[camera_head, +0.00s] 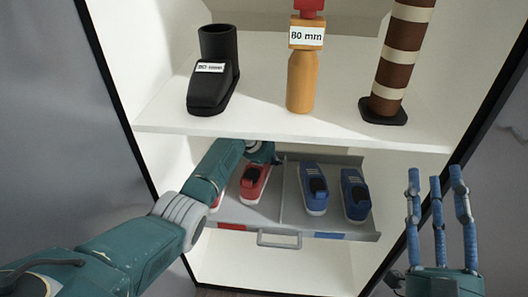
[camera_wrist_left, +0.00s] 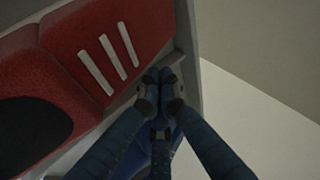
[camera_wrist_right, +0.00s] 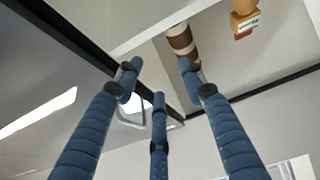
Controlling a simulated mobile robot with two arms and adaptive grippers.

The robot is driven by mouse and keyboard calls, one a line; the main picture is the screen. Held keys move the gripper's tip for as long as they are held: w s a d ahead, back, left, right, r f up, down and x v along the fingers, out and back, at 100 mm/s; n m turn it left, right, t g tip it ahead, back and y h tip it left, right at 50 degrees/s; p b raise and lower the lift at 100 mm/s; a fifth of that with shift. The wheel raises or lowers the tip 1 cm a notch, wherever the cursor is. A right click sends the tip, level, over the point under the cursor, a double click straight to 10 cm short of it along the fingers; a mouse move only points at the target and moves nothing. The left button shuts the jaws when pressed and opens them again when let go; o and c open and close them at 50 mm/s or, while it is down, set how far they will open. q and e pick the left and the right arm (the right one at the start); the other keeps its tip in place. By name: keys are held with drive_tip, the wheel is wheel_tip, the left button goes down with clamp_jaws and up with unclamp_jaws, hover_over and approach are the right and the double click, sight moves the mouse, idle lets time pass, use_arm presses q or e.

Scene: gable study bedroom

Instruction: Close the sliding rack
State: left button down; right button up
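The sliding rack (camera_head: 264,212) is a grey tray under the white shelf of the cabinet. It has a bar handle (camera_head: 280,241) and a divider. A pair of red shoes (camera_head: 255,182) sits in its left part, and a pair of blue shoes (camera_head: 314,188) in its right part. My left arm reaches over the rack's left side. My left gripper (camera_head: 260,152) is partly hidden at the back by the red shoes. In the left wrist view its fingertips (camera_wrist_left: 160,84) are together beside a red shoe (camera_wrist_left: 85,65). My right gripper (camera_head: 439,185) is open and empty at right.
On the shelf (camera_head: 262,105) above stand a black boot (camera_head: 214,75), an orange bottle (camera_head: 301,80) and a brown-and-cream striped boot-like column (camera_head: 399,60). Black-edged cabinet sides flank the opening. The white cabinet floor below the rack looks clear.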

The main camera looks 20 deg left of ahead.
use_arm(q)
drive_tip(key=shift+p+v, duration=0.55)
drive_tip(key=shift+v, duration=0.45)
drive_tip(key=shift+p+v, duration=0.6)
drive_tip(key=shift+v, duration=0.35)
use_arm(e)
wheel_tip(320, 180, down, 12)
drive_tip(key=w+d+g+h, duration=0.1)
drive_tip(key=w+g+h, duration=0.1)
drive_tip(key=g, duration=0.4)
use_arm(q)
drive_tip(key=p+v, duration=0.2)
drive_tip(key=v, duration=0.2)
drive_tip(key=shift+s+r, duration=0.25)
drive_tip(key=shift+s, duration=0.05)
use_arm(e)
drive_tip(key=s+d+f+g+h, duration=0.2)
drive_tip(key=s+f+g, duration=0.3)
drive_tip(key=f, duration=0.7)
drive_tip(key=shift+s+d+m+g, duration=0.3)
drive_tip(key=shift+s+d+g, duration=0.1)
drive_tip(key=shift+d+g, duration=0.25)
